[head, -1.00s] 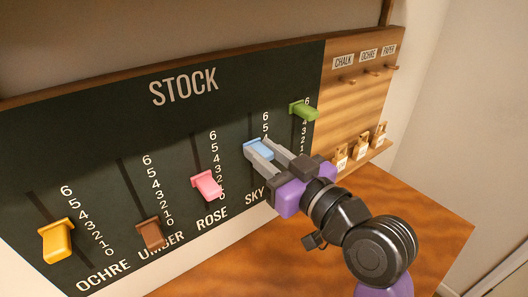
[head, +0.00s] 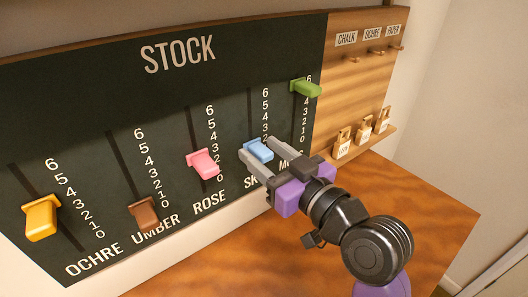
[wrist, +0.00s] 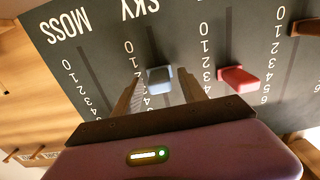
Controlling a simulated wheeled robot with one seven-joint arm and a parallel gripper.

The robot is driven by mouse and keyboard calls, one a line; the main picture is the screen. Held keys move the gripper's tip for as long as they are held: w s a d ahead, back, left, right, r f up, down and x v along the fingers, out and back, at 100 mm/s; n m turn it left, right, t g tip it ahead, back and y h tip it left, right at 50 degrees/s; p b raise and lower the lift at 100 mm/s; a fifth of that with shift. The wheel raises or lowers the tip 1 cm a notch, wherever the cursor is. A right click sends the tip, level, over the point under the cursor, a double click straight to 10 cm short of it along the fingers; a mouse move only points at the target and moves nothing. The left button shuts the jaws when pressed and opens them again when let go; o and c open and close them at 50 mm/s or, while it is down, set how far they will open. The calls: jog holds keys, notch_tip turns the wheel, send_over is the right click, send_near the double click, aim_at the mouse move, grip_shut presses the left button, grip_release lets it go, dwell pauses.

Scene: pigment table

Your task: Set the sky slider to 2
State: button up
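The sky slider's blue knob (head: 259,151) stands low on its track, the second from the right on the dark STOCK board (head: 90,115). In the wrist view the blue knob (wrist: 160,80) is beside about the 2 mark, though the viewing angle makes the exact level hard to read. My gripper (head: 257,147) is open, its fingers on either side of the blue knob. In the wrist view a narrow gap shows between the knob and each finger of the gripper (wrist: 159,72).
The pink rose knob (head: 203,164) is close on the left, and the green moss knob (head: 306,88) is higher on the right. The brown umber knob (head: 143,213) and yellow ochre knob (head: 42,218) are farther left. Tagged items (head: 363,138) stand on a small ledge at right.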

aim_at(269, 157)
jog(key=b+v, duration=0.1)
jog(key=v, duration=0.5)
jog(key=shift+s+d, duration=0.55)
jog(key=shift+s, duration=0.2)
notch_tip(269, 157, up, 3)
jog(key=d+m+t+h, duration=0.1)
jog(key=d+m+t, duration=0.1)
jog(key=s+d+f+m+t+h, duration=0.3)
jog(key=s+d+f+m+h, duration=0.2)
jog(key=s+d+f+h, duration=0.3)
jog(key=s+d+f+g, duration=0.1)
jog(key=s+f, duration=0.4)
jog(key=s, duration=0.3)
jog(key=s+d+f+g, duration=0.1)
jog(key=s+f+g, duration=0.1)
jog(key=s+f, duration=0.3)
jog(key=s+d+f+g+h, duration=0.1)
jog(key=s+f, duration=0.5)
jog(key=s, duration=0.6)
jog(key=shift+s+d+g, duration=0.2)
jog(key=shift+s+g, duration=0.1)
jog(key=shift+g, duration=0.3)
